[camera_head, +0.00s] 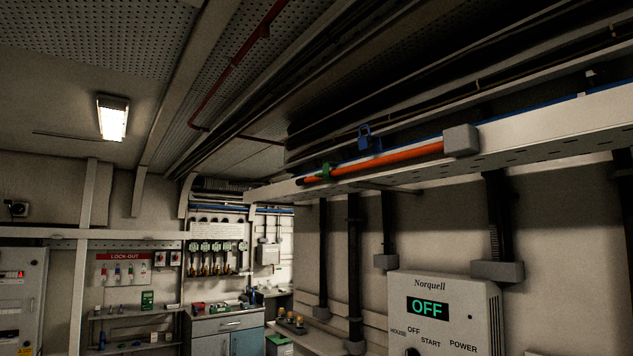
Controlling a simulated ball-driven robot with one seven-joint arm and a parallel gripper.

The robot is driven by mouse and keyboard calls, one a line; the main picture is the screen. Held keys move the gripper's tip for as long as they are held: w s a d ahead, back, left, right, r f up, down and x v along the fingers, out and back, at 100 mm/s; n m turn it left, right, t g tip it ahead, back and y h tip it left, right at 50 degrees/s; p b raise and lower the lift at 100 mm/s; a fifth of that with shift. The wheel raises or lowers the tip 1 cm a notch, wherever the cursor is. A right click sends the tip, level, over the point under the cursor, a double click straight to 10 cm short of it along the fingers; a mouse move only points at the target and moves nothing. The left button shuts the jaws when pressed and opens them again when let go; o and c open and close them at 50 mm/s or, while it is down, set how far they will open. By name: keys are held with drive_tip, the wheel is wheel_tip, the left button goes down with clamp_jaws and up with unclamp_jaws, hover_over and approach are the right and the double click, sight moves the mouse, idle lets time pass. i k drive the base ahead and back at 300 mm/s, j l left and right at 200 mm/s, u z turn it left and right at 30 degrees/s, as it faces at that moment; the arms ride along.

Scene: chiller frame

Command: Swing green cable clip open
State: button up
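A small green cable clip (326,171) sits around the orange cable (385,158) near its left end, on the side of the overhead cable tray (545,133). It is small and dark in the head view, and I cannot tell whether it is open or closed. A blue clip (365,138) stands up on the tray to the right of the green one. The orange cable runs right into a grey box (461,140). My gripper and arm are not in view.
A Norquell control panel (446,312) reading OFF stands below the tray at right. Dark vertical posts (354,265) with grey blocks line the wall. A workbench (226,325) and a lock-out board (124,272) are at the back left. Space just below the green clip looks clear.

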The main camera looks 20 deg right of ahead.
sight(324, 175)
drive_tip(key=i+j, duration=0.2)
drive_tip(key=j, duration=0.15)
drive_tip(key=i+j+z, duration=0.1)
drive_tip(key=i+j, duration=0.25)
drive_tip(key=j, duration=0.3)
drive_tip(key=i+j, duration=0.2)
drive_tip(key=j, duration=0.15)
drive_tip(key=z, duration=0.05)
